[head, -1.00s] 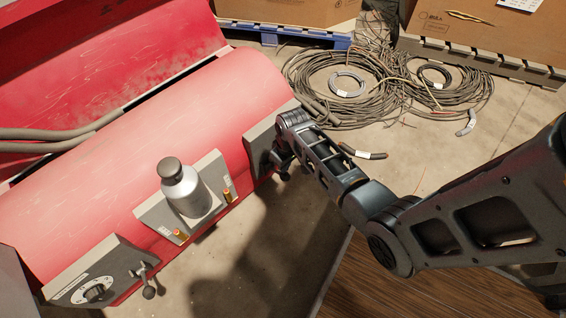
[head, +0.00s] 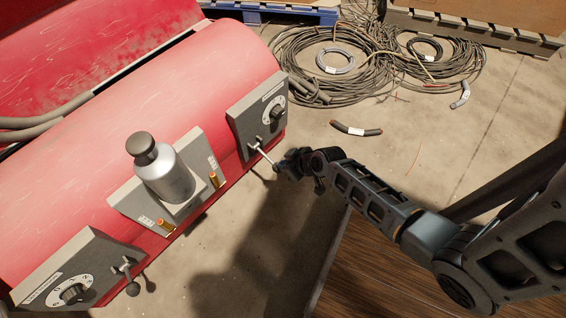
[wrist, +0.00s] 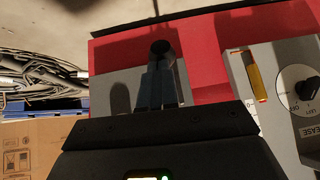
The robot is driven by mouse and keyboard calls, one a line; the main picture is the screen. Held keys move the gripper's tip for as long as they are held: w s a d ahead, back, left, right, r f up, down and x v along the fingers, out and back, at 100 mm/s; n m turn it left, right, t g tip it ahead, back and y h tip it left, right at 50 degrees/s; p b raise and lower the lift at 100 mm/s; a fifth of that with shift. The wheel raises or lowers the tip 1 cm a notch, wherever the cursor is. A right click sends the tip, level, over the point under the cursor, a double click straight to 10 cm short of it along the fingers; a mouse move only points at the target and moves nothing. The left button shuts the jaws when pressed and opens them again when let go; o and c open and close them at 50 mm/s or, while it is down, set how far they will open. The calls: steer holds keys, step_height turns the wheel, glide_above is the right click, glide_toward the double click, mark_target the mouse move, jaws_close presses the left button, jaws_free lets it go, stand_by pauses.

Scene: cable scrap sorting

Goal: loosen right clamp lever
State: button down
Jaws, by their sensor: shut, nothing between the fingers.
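The right clamp lever (head: 259,151) is a thin metal rod sticking out from the lower edge of the grey right panel (head: 240,122), pointing down and right. My gripper (head: 281,168) is by the rod's outer end, in front of the panel; whether they touch is unclear. In the wrist view my shut fingers (wrist: 163,85) point at the machine, and a dark round end (wrist: 161,47), perhaps the lever's ball, shows just beyond their tips. A dial (head: 272,112) sits on the right panel. The left clamp lever (head: 127,274), with a dark ball end, hangs from the left panel.
A metal bottle (head: 170,180) stands on the middle plate, with brass pins (head: 214,180) beside it. The red machine (head: 190,90) fills the left. Cable coils (head: 330,50) lie on the floor behind. A wooden surface (head: 375,255) is below my arm.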

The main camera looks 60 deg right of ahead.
steer(key=shift+f+b, duration=0.8)
steer(key=shift+f, duration=0.6)
steer(key=d+p+v, duration=0.1)
steer(key=p+v, duration=0.2)
steer(key=v, duration=0.4)
steer(key=shift+s+a+r, duration=0.25)
steer(key=shift+a, duration=0.3)
steer(key=shift+s, duration=0.1)
